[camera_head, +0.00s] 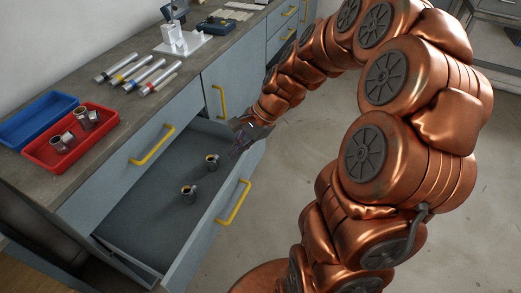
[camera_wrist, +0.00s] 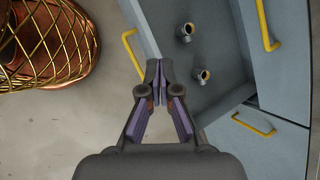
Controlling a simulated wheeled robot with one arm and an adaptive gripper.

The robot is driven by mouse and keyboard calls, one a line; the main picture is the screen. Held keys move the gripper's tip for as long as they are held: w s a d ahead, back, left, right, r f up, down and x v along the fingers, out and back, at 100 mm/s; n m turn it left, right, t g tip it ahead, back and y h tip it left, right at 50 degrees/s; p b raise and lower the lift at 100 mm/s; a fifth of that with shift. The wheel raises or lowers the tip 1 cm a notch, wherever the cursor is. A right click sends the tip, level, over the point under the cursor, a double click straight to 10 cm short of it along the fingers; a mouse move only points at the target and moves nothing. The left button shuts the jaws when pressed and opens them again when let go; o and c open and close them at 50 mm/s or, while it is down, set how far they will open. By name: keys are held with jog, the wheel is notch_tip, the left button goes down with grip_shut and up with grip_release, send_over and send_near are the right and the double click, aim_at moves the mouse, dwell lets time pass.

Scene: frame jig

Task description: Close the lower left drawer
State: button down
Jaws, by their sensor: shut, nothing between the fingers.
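The lower left drawer (camera_head: 140,215) is pulled well out of the grey cabinet, below a shut upper drawer. My gripper (camera_head: 237,150) is at the drawer's far right corner, near the front panel. In the wrist view my gripper (camera_wrist: 159,82) has its fingertips together, empty, over the drawer's edge. Whether it touches the panel I cannot tell.
On the worktop are a blue tray (camera_head: 22,133), a red tray (camera_head: 34,154) holding metal parts, several coloured-band tubes (camera_head: 138,75) and a white stand (camera_head: 183,45). A cabinet door with a yellow handle (camera_head: 219,101) is right of the drawers. Open floor lies in front.

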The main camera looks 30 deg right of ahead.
jog(key=w+d+f+m+t+b, duration=0.1)
jog(key=w+d+f+m+t, duration=0.1)
jog(key=w+d+f+m, duration=0.3)
jog(key=w+d+f+m+t+b, duration=0.15)
jog(key=d+f+m, duration=0.25)
jog(key=d, duration=0.4)
jog(key=m+t+h+b, duration=0.1)
jog(key=m+t, duration=0.1)
jog(key=m, duration=0.3)
send_near(254, 148)
jog(key=s+d+r, duration=0.2)
jog(key=s+d, duration=0.2)
jog(key=s, duration=0.1)
jog(key=x, duration=0.3)
jog(key=r+x, duration=0.1)
jog(key=x, duration=0.3)
jog(key=w+a+p+x, duration=0.1)
jog(key=x, duration=0.3)
jog(key=shift+w+a, duration=0.4)
jog(key=shift+w, duration=0.25)
jog(key=shift+w, duration=0.1)
